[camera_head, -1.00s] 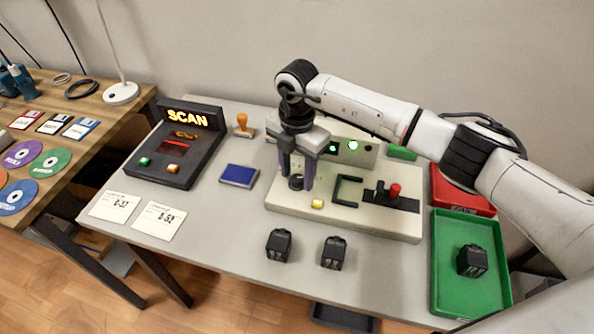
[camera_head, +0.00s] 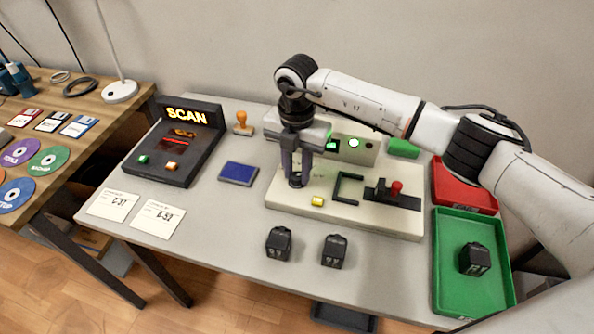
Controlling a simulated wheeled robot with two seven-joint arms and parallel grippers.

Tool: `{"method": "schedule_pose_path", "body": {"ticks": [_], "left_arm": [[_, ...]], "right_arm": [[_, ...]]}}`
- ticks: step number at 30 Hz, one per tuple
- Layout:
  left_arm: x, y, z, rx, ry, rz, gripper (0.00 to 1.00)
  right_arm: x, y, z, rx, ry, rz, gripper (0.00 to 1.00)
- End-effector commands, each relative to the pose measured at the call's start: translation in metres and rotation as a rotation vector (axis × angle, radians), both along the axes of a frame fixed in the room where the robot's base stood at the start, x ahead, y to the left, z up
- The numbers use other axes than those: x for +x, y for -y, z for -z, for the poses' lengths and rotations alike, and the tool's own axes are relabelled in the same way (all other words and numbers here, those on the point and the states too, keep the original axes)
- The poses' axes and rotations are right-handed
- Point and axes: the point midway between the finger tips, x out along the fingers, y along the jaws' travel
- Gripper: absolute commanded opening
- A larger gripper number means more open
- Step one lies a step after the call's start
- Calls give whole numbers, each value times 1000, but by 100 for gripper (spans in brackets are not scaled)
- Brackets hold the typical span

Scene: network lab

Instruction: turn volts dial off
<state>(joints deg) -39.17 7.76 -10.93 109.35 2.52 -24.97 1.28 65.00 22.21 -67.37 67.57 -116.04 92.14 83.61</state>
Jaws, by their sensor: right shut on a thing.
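The volts dial (camera_head: 295,181) is a small dark knob on the left part of the beige test panel (camera_head: 330,222). My right gripper (camera_head: 296,178) points straight down over it, with its fingers shut around the dial. The fingers hide most of the dial, so its pointer and markings cannot be read. Behind it, the panel's raised back has a lit green display and a bright round white lamp (camera_head: 353,143). My left gripper is not in view.
A yellow button (camera_head: 317,201), a black bracket (camera_head: 348,188) and a red-knobbed lever (camera_head: 396,188) are on the panel. Two black modules (camera_head: 279,243) stand in front. A green tray (camera_head: 449,296) and red tray (camera_head: 487,198) lie right. The SCAN unit (camera_head: 177,146) stands left.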

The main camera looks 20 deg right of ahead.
Motion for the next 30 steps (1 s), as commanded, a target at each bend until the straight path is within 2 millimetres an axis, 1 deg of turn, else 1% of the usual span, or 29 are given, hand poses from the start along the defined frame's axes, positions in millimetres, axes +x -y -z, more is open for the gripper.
{"method": "schedule_pose_path", "body": {"ticks": [1,15,30], "left_arm": [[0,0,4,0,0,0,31],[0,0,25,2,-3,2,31],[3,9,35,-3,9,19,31]], "right_arm": [[0,0,1,0,1,-44,2],[0,0,1,1,2,-489,2],[1,0,1,0,2,-963,2]]}}
